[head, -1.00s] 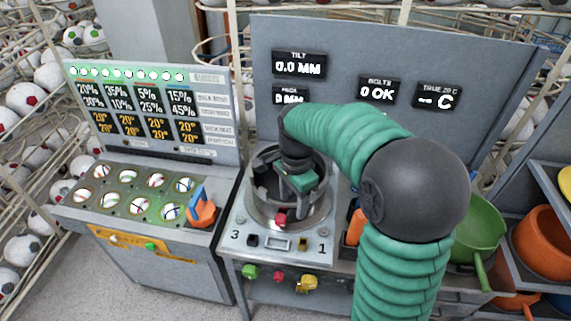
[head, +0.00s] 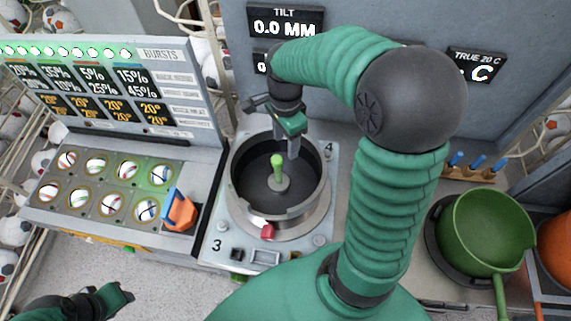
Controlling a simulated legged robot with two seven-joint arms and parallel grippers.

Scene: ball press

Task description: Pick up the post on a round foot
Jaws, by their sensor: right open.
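A short green post (head: 277,165) stands upright on a grey round foot, in the middle of a dark round press bowl (head: 243,185). My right gripper (head: 288,152) hangs above the back of the bowl, just behind and right of the post in the head view. It is open, its fingers point down, and nothing shows between them. I cannot tell whether a finger touches the post; they look apart. My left gripper (head: 118,296) is low at the left, away from the press, and its jaws do not show clearly.
On the left is a panel with balls in round holes and an orange-and-blue item (head: 180,211). On the right stand a green pan (head: 487,232) and a wooden rack (head: 470,172). My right arm crosses the right side.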

